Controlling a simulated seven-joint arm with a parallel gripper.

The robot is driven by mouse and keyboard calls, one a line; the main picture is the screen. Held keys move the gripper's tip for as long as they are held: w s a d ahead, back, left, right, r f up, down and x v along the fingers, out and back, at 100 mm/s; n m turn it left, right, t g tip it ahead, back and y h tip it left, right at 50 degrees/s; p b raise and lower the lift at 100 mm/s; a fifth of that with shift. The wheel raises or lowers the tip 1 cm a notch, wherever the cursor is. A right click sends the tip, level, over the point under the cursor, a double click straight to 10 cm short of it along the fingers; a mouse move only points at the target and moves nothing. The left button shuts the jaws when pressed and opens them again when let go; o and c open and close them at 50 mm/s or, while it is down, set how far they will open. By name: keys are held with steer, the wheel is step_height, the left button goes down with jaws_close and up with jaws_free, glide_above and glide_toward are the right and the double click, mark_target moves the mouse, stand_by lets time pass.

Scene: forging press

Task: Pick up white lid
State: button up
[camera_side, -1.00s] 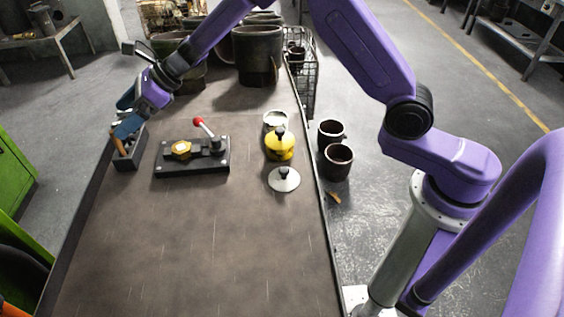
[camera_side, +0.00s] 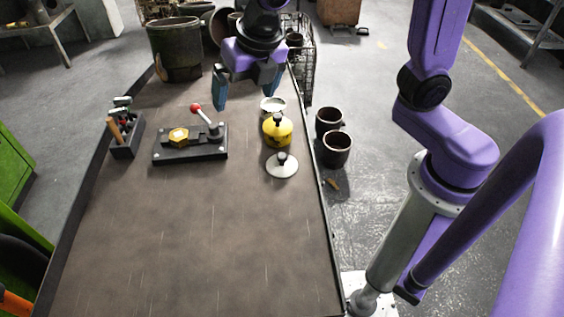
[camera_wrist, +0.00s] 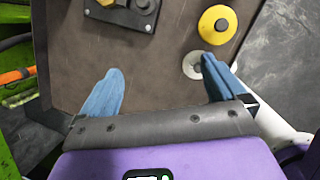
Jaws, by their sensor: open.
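The white lid (camera_side: 282,170) is a round disc with a dark knob, lying flat near the right edge of the table. In the wrist view the lid (camera_wrist: 189,66) is beside the right fingertip, which hides part of it. My gripper (camera_side: 244,102) has two blue fingers spread wide with nothing between them. It hangs above the table, behind and left of the lid in the side view, and is clear of it. The wrist view also shows my gripper (camera_wrist: 160,65) open, pointing down at the table.
A yellow lidded pot (camera_side: 277,133) stands just behind the lid, with a white container (camera_side: 271,104) behind that. A black fixture (camera_side: 190,152) with a red-knobbed lever sits to the left. A tool holder (camera_side: 125,148) is at the left edge. The front of the table (camera_side: 190,240) is clear.

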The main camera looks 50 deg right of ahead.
steer(key=s+d+g, duration=0.2)
steer(key=s+d, duration=0.1)
steer(key=s, duration=0.4)
steer(key=m, duration=0.1)
glide_above(282, 156)
steer(key=shift+h, duration=0.4)
steer(key=f, duration=1.2)
steer(key=shift+s+a, duration=0.25)
steer(key=shift+s, duration=0.1)
steer(key=shift+w+d+f, duration=0.1)
steer(key=shift+w+f, duration=0.05)
steer(key=shift+f, duration=0.7)
steer(key=shift+w+d+f, duration=0.1)
steer(key=shift+f, duration=0.75)
steer(key=shift+w+d+f, duration=0.1)
steer(key=shift+w+f, duration=0.05)
steer(key=shift+f, duration=0.7)
steer(key=c, duration=1.1)
